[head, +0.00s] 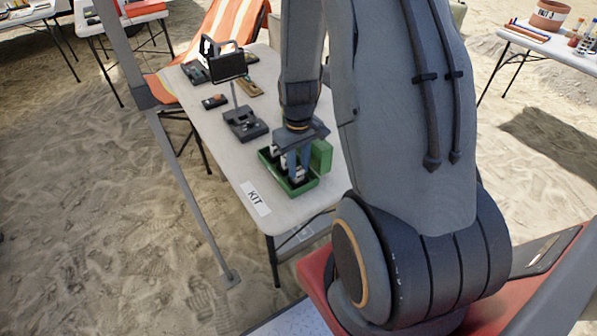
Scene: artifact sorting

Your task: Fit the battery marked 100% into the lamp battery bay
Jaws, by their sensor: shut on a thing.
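My gripper (299,168) points down into an open green case (291,192) at the near end of the white table. Its fingers are shut on a small white-and-dark battery, mostly hidden by the fingers and the case wall. Other white-and-dark items (272,153) show in the case beside the fingers. The 100% mark cannot be read at this size. A dark device with a thin post and a flat dark panel, seemingly the lamp (245,125), stands just beyond the case, to its left. I cannot make out its battery bay clearly.
A KIT label (255,198) lies at the front edge of the white table (232,158). A small dark box with an orange patch (215,101), a brown item (249,87) and dark gear (195,72) lie farther back. A grey pole (165,140) stands left of the table.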

